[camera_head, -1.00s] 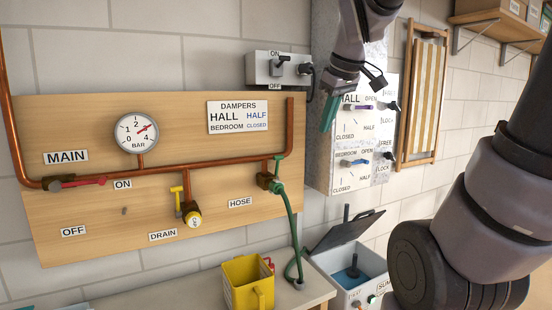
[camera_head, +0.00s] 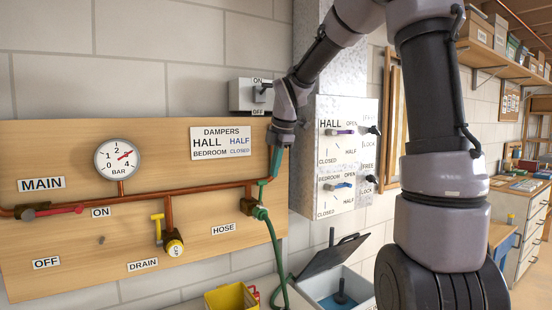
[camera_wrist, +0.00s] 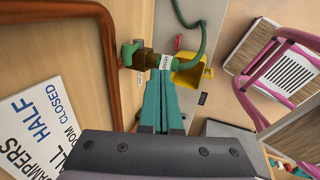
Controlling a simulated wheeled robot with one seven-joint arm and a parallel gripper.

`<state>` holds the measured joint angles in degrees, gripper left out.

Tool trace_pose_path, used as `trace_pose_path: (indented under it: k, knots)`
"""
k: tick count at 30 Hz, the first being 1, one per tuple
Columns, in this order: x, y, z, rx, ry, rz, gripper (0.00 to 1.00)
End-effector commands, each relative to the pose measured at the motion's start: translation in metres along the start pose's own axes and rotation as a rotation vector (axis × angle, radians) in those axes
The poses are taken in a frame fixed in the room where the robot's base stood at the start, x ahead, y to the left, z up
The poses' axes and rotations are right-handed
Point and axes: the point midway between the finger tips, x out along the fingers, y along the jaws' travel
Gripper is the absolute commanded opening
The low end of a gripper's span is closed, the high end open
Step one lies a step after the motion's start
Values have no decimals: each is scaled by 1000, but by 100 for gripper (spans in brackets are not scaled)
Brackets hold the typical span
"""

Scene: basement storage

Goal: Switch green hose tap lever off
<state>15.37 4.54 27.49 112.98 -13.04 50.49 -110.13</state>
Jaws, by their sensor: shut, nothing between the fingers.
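The green hose tap (camera_head: 260,212) sits at the right end of the copper pipe on the wooden board, above the HOSE label (camera_head: 223,228). A green hose (camera_head: 275,250) hangs from it. In the wrist view the tap's brass body (camera_wrist: 145,61) has a green part (camera_wrist: 130,52) on its upper-wall side, probably the lever; its exact setting is hard to tell. My gripper (camera_head: 264,181) is shut and empty, with its teal fingers pointing down at the tap from above. In the wrist view the fingertips (camera_wrist: 162,74) appear close beside the tap; contact cannot be told.
A vertical copper pipe (camera_wrist: 106,60) runs close beside my fingers. The damper panel (camera_head: 340,155) and a grey switch box (camera_head: 250,95) are near my arm. The red main lever (camera_head: 65,210) and yellow drain tap (camera_head: 173,246) are to the left. A yellow bucket (camera_head: 228,298) stands below.

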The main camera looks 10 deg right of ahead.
Motion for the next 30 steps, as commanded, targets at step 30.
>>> trace_pose_path:
  k: [30]
  knots:
    - [59, 45, 0, 0, 1, 1, 0]
